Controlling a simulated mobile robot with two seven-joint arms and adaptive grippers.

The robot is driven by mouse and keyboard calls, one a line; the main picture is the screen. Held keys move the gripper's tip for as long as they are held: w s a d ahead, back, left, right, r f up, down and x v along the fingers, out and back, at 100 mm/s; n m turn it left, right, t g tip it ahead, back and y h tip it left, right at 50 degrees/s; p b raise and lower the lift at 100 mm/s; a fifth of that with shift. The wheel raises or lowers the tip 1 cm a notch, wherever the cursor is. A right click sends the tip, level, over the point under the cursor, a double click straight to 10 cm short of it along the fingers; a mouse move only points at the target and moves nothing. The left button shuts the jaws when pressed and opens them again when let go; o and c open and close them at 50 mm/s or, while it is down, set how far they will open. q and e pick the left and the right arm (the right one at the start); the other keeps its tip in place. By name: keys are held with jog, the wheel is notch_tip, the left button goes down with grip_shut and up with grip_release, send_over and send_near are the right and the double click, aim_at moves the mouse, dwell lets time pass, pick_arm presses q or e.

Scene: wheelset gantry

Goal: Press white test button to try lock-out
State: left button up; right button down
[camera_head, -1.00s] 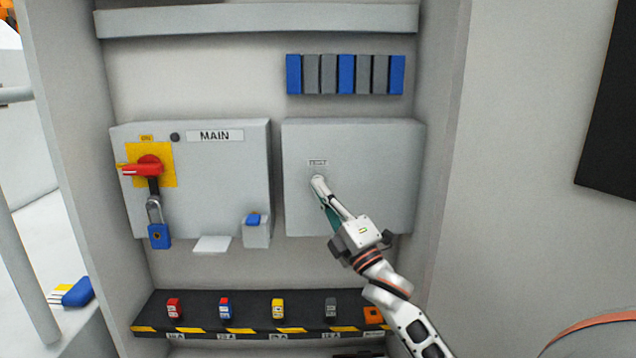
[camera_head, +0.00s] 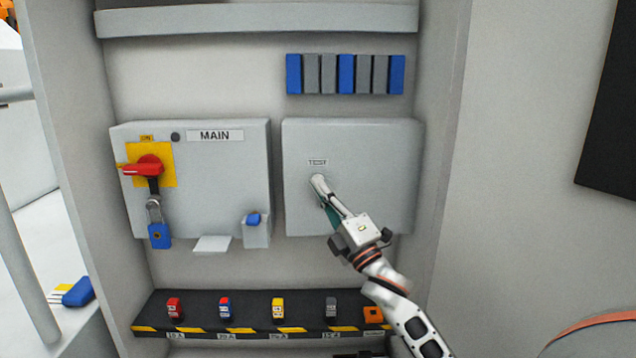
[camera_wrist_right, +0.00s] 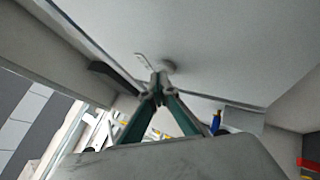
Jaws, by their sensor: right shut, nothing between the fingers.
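The white test button (camera_wrist_right: 169,67) shows in the right wrist view as a pale round knob on the grey panel, right at my fingertips. In the head view my gripper hides it, below the TEST label (camera_head: 317,162) on the right-hand grey box (camera_head: 385,160). My right gripper (camera_head: 318,181) is shut and empty, its tips at the box face; it also shows in the right wrist view (camera_wrist_right: 157,80). Whether the tips touch the button I cannot tell. The red rotary handle (camera_head: 142,170) on its yellow plate lies horizontal, with a blue padlock (camera_head: 159,236) hanging below it. My left gripper is out of view.
A MAIN box (camera_head: 220,175) stands to the left, with a small blue-topped holder (camera_head: 256,234) at its lower right. Below, a black shelf (camera_head: 200,322) with yellow stripes carries several small coloured blocks. Blue and grey modules (camera_head: 346,74) sit above. Cabinet walls close both sides.

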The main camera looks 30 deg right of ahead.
dwell(0.5)
jog(key=shift+s+a, duration=0.35)
jog(key=shift+s, duration=0.3)
jog(key=shift+p, duration=0.3)
jog(key=s+a, duration=0.1)
jog(key=s, duration=0.2)
jog(key=s+a+p, duration=0.1)
jog(key=shift+s+a, duration=0.15)
jog(key=shift+a, duration=0.2)
dwell(0.5)
